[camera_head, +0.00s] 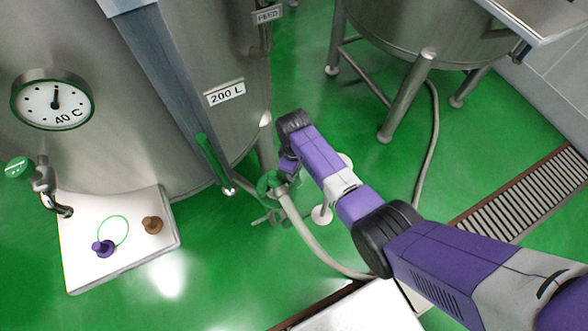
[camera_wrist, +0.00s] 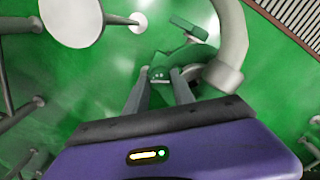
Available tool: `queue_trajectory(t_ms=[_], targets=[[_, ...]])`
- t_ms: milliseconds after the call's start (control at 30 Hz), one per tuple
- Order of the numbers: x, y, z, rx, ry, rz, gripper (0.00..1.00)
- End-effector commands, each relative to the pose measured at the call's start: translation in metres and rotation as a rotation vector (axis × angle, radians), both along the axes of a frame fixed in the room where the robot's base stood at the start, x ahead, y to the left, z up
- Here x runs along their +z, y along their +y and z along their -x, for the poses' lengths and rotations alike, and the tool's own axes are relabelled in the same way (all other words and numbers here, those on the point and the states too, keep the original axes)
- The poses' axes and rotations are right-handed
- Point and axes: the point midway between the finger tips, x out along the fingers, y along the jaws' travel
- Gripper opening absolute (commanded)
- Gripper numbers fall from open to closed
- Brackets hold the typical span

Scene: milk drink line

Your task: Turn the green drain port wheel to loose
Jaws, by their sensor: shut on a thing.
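The green drain port wheel (camera_head: 267,187) is low at the foot of the 200 L tank, beside the hose end. In the wrist view the green wheel (camera_wrist: 160,73) shows between the tips of my gripper (camera_wrist: 160,80), whose two grey fingers are closed on it. In the head view my purple arm reaches down to it from the right and hides part of the wheel and most of the fingers. I cannot read any loose or tight mark on it.
A pale hose (camera_head: 308,232) runs from the port towards the lower right. A green lever handle (camera_head: 212,160) hangs on the tank (camera_head: 180,130) just left of the wheel. A drain grate (camera_head: 525,195) lies at right. A white tray (camera_head: 85,280) holds purple and brown pieces.

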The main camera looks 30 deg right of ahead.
Motion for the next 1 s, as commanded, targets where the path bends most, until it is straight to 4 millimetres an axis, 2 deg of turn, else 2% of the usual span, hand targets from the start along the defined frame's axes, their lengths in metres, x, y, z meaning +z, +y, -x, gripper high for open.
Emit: queue_trajectory(t_ms=[1000], targets=[[0.0003, -0.0005, 0.0008, 0.965, 0.001, 0.000, 0.00]])
